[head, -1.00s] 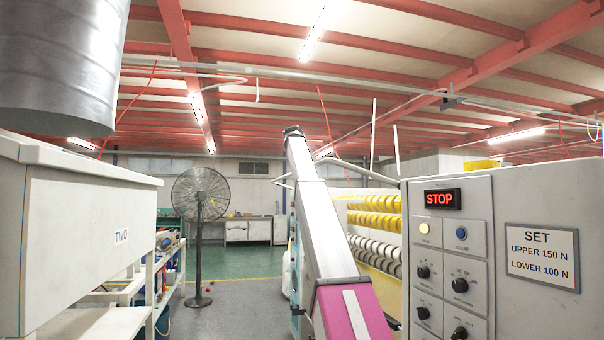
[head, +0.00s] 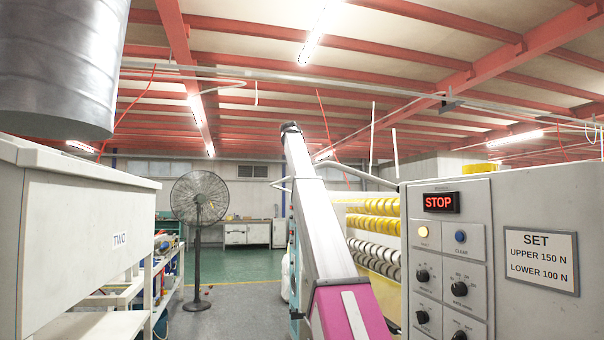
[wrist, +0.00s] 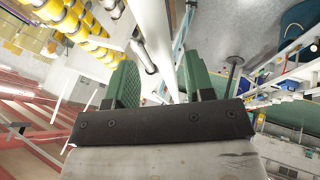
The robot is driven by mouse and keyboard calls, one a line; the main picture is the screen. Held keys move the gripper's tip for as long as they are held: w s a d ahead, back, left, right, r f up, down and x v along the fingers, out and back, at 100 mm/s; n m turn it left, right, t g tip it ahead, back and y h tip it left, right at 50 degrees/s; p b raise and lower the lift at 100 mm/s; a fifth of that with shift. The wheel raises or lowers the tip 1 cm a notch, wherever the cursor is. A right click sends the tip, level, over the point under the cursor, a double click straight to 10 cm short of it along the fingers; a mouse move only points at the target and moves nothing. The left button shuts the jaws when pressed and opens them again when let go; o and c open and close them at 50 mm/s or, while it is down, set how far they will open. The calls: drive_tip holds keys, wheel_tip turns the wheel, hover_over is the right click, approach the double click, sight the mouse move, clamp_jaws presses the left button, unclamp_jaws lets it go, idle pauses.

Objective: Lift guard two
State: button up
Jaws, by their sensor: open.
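A pale bent tube (head: 360,173), which may be guard two, stands in front of the winding machine in the head view. Its left part passes behind my arm. In the wrist view my gripper (wrist: 158,78) is open, with green pads on both fingers. A long white bar (wrist: 152,35) runs down the picture through the gap between the fingers. I cannot tell whether the bar lies between the pads or beyond them, or whether it is the same tube.
The control panel (head: 447,262) with a lit red STOP display stands close at right. Yellow and white rolls (head: 375,225) sit behind my arm. The grey cabinet (head: 70,235) and a shelf bound the left. A fan (head: 199,215) stands on open floor beyond.

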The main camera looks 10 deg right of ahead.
drive_tip(key=v, duration=0.7)
drive_tip(key=shift+d, duration=0.1)
